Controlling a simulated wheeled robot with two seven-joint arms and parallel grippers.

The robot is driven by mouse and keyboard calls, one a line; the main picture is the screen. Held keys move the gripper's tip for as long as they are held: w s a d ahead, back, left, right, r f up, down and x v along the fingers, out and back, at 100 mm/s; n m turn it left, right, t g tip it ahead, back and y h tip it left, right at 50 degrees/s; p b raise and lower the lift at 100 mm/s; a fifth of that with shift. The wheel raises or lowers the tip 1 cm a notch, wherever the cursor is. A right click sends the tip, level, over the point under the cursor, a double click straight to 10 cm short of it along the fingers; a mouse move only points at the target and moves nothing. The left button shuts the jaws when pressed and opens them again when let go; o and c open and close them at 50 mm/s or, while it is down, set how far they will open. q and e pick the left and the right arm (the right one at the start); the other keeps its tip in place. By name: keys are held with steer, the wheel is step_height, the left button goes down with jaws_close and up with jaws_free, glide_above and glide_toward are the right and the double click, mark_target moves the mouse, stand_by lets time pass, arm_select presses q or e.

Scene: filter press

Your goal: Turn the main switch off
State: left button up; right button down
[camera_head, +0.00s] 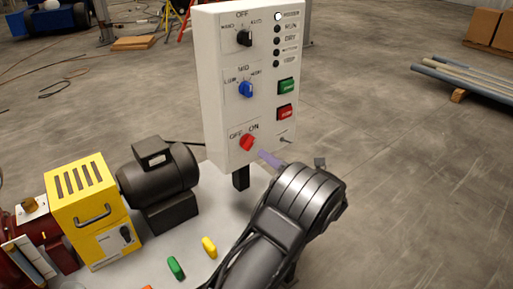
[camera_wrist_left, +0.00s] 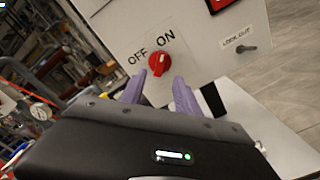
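The main switch is a red rotary knob (camera_head: 247,143) low on the front of the white control box (camera_head: 222,100), with OFF printed to its left and ON to its right. In the left wrist view the red knob (camera_wrist_left: 159,64) has a pale mark that appears to point toward ON. My left gripper (camera_head: 266,158) is just in front of the box, at the lower right of the knob. In the left wrist view its purple fingers (camera_wrist_left: 156,84) are apart with nothing between them, and the knob lies beyond their tips. My right gripper is not in view.
Black (camera_head: 244,38) and blue (camera_head: 246,89) selector knobs sit above, with green (camera_head: 286,87) and red (camera_head: 284,112) buttons at right. The top lamp (camera_head: 278,16) is lit white. A lockout part (camera_wrist_left: 246,48) sticks out right of the switch. A motor (camera_head: 158,172) stands left.

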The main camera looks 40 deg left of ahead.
mark_target(251, 145)
arm_select(q)
steer(key=shift+a, duration=0.1)
steer(key=p+x, duration=0.1)
steer(key=x, duration=0.6)
steer(key=shift+w+a+p, duration=0.1)
steer(key=shift+a+p, duration=0.2)
steer(key=shift+a, duration=0.05)
steer(key=shift+c, duration=0.4)
jaws_close()
